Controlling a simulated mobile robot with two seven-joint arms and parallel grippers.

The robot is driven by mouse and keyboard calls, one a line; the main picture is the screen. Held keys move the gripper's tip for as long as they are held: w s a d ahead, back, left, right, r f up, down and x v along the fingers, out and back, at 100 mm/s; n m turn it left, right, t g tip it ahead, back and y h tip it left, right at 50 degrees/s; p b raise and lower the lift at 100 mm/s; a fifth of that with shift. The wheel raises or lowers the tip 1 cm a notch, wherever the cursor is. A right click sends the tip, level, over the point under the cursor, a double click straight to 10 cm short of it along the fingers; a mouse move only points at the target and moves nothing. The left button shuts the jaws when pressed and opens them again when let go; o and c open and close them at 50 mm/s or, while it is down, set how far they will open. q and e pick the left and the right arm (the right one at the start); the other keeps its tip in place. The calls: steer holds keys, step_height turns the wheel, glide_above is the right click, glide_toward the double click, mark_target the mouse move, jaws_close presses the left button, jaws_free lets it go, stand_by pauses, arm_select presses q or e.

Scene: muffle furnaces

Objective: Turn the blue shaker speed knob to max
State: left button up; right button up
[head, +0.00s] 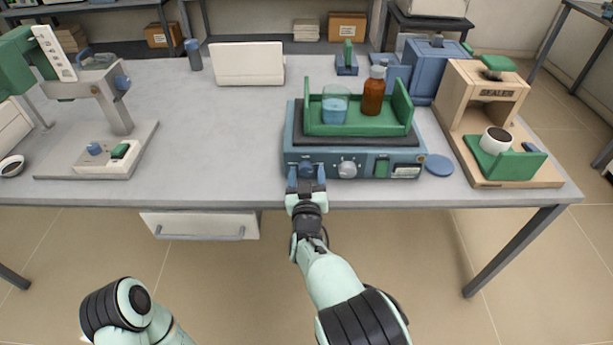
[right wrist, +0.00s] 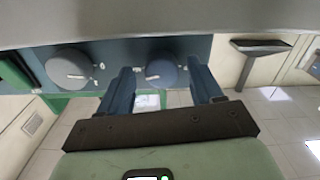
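The blue shaker (head: 330,160) stands at the table's front edge with a green tray (head: 350,128) on top. Its blue speed knob (head: 306,168) is on the left of the front panel, beside a pale knob (head: 347,170). My right gripper (head: 306,184) is in front of the blue knob. In the right wrist view its two blue fingers (right wrist: 163,88) are apart, one on each side of the blue knob (right wrist: 161,70), with visible gaps. The pale knob (right wrist: 68,67) is left of the fingers there. My left gripper is out of view.
A beaker (head: 335,106) and a brown bottle (head: 374,94) stand in the green tray. A blue disc (head: 439,165) and a wooden stand (head: 470,150) with a cup (head: 496,141) are to the right.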

steer(key=shift+s+a+f, duration=0.1)
steer(key=shift+s, duration=0.05)
steer(key=shift+s, duration=0.3)
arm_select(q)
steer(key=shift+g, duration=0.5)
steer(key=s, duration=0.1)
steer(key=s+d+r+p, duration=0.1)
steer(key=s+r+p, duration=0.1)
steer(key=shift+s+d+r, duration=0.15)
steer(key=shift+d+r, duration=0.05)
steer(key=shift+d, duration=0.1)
arm_select(e)
steer(key=s, duration=1.2)
steer(key=shift+s, duration=0.3)
